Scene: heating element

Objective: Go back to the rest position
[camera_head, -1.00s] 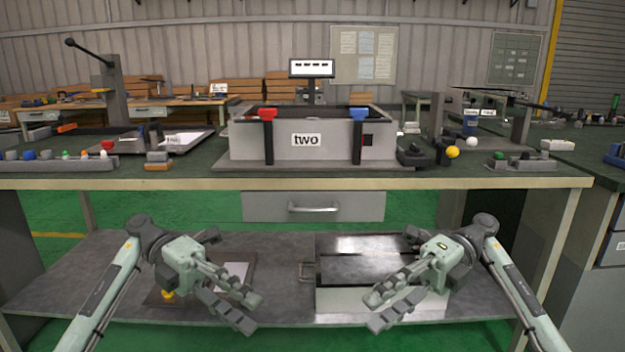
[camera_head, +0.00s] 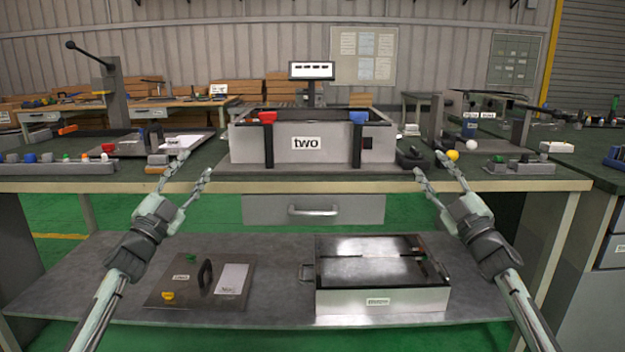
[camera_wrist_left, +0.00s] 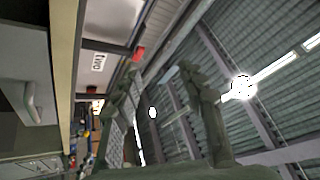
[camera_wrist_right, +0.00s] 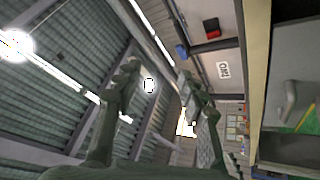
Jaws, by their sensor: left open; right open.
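My left gripper (camera_head: 192,172) is open and empty, raised in front of the table's front edge, left of the grey box labelled "two" (camera_head: 340,141). Its fingers point up and forward; they also show apart in the left wrist view (camera_wrist_left: 158,85). My right gripper (camera_head: 427,165) is open and empty, mirrored on the right side of the box. Its fingers also show apart in the right wrist view (camera_wrist_right: 158,75). Neither gripper holds anything, and both stand apart from the box.
The box stands on the green workbench (camera_head: 60,179), with a red clip (camera_head: 267,117) and a blue clip (camera_head: 358,117) on its front. A drawer (camera_head: 314,209) hangs below. The lower shelf (camera_head: 280,270) carries a metal case (camera_head: 385,299) and a flat plate with a handle (camera_head: 165,280).

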